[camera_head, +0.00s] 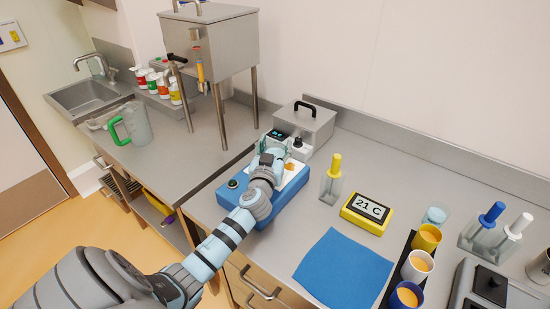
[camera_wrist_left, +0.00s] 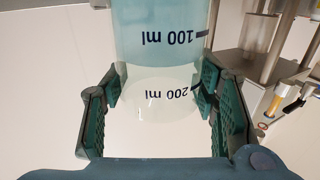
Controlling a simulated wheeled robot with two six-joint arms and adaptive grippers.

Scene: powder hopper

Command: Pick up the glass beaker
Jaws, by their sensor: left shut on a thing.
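The glass beaker (camera_wrist_left: 160,50) shows upside down in the left wrist view, with marks reading 100 ml and 200 ml and pale blue content toward its base. My left gripper (camera_wrist_left: 160,92) is shut on it, with green-padded fingers at both sides of its wall. In the head view my left gripper (camera_head: 275,148) is over the blue and white device (camera_head: 233,191), and my wrist hides most of the beaker. I cannot tell whether the beaker touches the device. My right gripper is in neither view.
A steel hopper (camera_head: 222,45) stands on legs behind left, with a green-handled jug (camera_head: 135,125) near it.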

